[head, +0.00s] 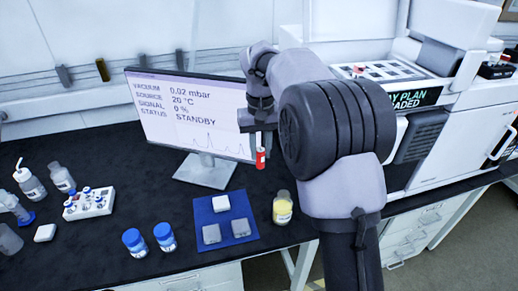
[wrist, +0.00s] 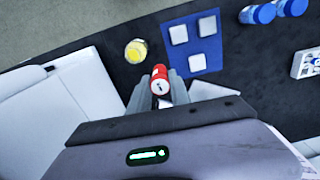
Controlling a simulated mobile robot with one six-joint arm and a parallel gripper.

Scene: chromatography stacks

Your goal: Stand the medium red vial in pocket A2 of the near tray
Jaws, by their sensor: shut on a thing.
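My gripper (head: 262,146) is shut on a red vial (head: 261,159), which hangs upright below the jaws, in the air in front of the monitor. In the wrist view the red vial (wrist: 160,80) sits between the two grey fingers of my gripper (wrist: 158,92). A pale tray (head: 408,74) with dark pockets lies on top of the white instrument at upper right, with a small red thing at its left end. A darker tray (head: 494,72) stands farther right. Pocket labels are too small to read, and I cannot tell which is the near tray.
A monitor (head: 165,88) stands on the black bench. A blue mat (head: 225,233) bears three small blocks. A yellow jar (head: 283,208), two blue-capped jars (head: 164,236) and a white rack (head: 75,212) with several vials stand nearby. The white instrument (head: 440,150) fills the right side.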

